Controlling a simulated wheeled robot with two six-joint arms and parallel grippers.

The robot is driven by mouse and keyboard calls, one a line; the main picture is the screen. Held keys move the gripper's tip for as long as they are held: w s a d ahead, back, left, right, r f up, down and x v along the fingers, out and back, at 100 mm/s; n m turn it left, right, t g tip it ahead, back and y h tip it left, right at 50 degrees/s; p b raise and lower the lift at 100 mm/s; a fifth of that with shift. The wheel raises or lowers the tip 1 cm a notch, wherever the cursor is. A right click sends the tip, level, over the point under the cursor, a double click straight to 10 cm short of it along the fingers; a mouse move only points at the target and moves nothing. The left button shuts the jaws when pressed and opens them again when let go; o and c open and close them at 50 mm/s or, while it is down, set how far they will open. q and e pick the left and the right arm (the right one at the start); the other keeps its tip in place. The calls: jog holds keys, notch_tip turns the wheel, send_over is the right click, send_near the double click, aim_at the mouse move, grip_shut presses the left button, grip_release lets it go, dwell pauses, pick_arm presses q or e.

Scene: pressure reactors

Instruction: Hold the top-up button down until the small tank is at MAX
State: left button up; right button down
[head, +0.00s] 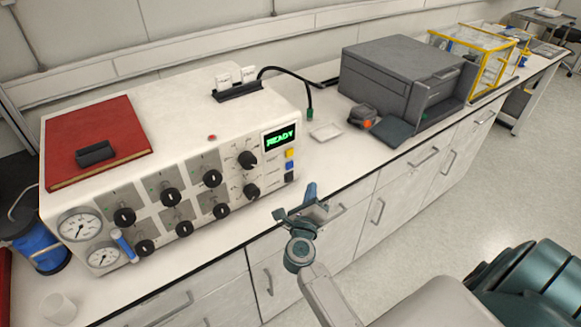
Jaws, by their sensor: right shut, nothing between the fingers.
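The white reactor unit (205,150) stands on the bench, with a green READY display (280,138) at the right of its front. Below the display are a yellow button (289,153), a blue button (290,165) and a black one (289,177); their labels are too small to read. A blue tank (38,247) stands at the unit's left end; I cannot make out a MAX mark or level. My right gripper (311,192) is shut and empty, in front of and below the buttons, apart from the panel. My left gripper is not in view.
Knobs (171,198), gauges (80,225) and a slanted blue tube (124,245) are on the unit's front. A grey machine (405,85) and a white dish (325,131) are to the right.

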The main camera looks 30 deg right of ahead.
aim_at(290, 165)
jog(key=w, duration=0.4)
jog(key=w+b, duration=0.1)
jog(key=w, duration=0.1)
jog(key=shift+a, duration=0.25)
jog(key=shift+w, duration=0.65)
jog(key=shift+w, duration=0.1)
dwell(1.1)
jog(key=shift+w+a, duration=0.1)
jog(key=shift+w, duration=0.2)
jog(key=shift+w, duration=0.45)
dwell(0.5)
jog(key=shift+s, duration=0.15)
dwell(0.9)
jog(key=shift+s, duration=0.75)
